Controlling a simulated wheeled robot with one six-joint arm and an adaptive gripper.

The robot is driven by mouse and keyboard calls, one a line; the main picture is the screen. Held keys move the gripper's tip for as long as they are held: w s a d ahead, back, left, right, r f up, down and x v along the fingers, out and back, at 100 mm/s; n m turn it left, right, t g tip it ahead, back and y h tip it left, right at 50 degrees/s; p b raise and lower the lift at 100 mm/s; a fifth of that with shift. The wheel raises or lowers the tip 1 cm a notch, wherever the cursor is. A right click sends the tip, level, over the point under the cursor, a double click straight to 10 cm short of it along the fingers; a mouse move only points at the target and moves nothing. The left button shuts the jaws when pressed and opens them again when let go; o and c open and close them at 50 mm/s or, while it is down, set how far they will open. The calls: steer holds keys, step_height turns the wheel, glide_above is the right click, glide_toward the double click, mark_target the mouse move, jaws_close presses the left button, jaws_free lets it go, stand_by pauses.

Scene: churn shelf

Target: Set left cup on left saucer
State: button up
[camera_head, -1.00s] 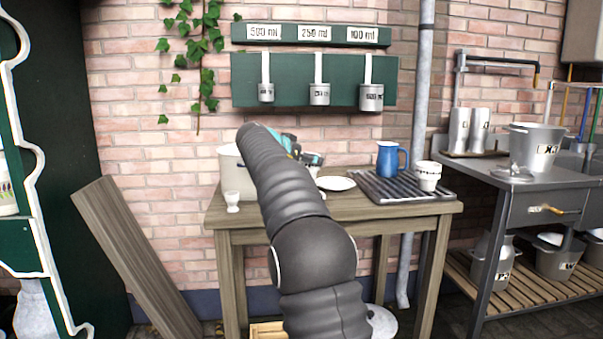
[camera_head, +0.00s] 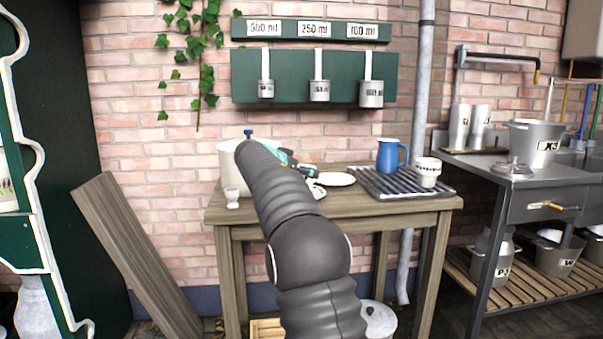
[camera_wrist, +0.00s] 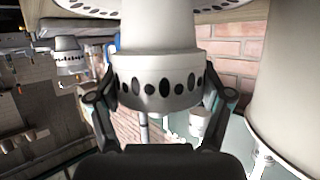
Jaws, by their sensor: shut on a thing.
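My gripper (camera_wrist: 158,100) is shut on a white cup (camera_wrist: 155,68) with a band of black ovals. The wrist picture is upside down; the cup is roughly upright with its foot cut off at the top edge. A white saucer with black ovals (camera_wrist: 240,10) lies directly beyond the cup's foot; I cannot tell whether they touch. In the head view, my arm hides most of my gripper (camera_head: 303,170) and the held cup. A second patterned cup (camera_head: 428,167) stands on the rack.
A blue mug (camera_head: 388,156) and the dark slatted rack (camera_head: 385,187) occupy the right of the wooden table (camera_head: 365,208). A large pale pot (camera_head: 229,165) stands behind my arm, also close beside my gripper in the wrist view (camera_wrist: 290,70). A small white cup (camera_head: 232,197) stands at the front left.

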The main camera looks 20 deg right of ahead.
steer(key=o, duration=1.2)
steer(key=shift+c, duration=0.2)
steer(key=shift+r+p, duration=0.25)
steer(key=shift+p, duration=0.15)
steer(key=b+v, duration=0.2)
steer(key=v, duration=1)
steer(key=shift+s+f, duration=0.1)
steer(key=shift+f, duration=0.05)
